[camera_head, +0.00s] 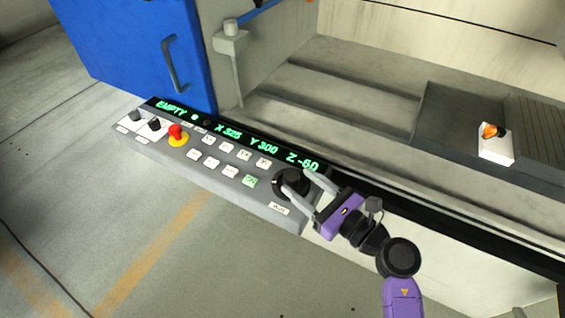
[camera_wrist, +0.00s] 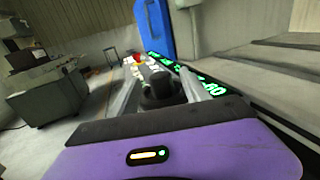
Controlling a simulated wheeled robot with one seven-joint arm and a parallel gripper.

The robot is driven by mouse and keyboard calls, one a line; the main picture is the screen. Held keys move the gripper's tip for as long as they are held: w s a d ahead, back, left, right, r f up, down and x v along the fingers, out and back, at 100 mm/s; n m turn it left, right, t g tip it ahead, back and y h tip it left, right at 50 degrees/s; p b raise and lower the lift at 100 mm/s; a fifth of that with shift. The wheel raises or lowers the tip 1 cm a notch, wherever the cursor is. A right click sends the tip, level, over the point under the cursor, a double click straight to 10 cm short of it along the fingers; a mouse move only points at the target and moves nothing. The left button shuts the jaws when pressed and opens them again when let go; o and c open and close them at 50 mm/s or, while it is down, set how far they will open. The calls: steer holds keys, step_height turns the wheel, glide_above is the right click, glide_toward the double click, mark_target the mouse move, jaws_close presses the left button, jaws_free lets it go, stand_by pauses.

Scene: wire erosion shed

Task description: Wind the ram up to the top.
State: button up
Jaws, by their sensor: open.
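My gripper (camera_head: 301,182) is open at the right end of the control panel. Its two fingers stand either side of a black round knob (camera_head: 291,182), which also shows between the fingers in the wrist view (camera_wrist: 159,88). I cannot tell whether either finger touches the knob. The panel's green display (camera_head: 240,134) reads EMPTY, X 325, Y 300 and what looks like Z -60. The ram itself is not clearly in view.
The panel also carries a red stop button (camera_head: 177,131) on yellow, several white keys and two black switches at its left. A blue door (camera_head: 135,45) stands behind it. At right, a white block (camera_head: 495,145) sits in the machine bay. The floor at front left is clear.

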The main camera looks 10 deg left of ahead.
steer(key=x, duration=0.6)
steer(key=shift+w+a, duration=0.25)
steer(key=shift+a, duration=0.05)
steer(key=shift+c, duration=0.4)
jaws_close()
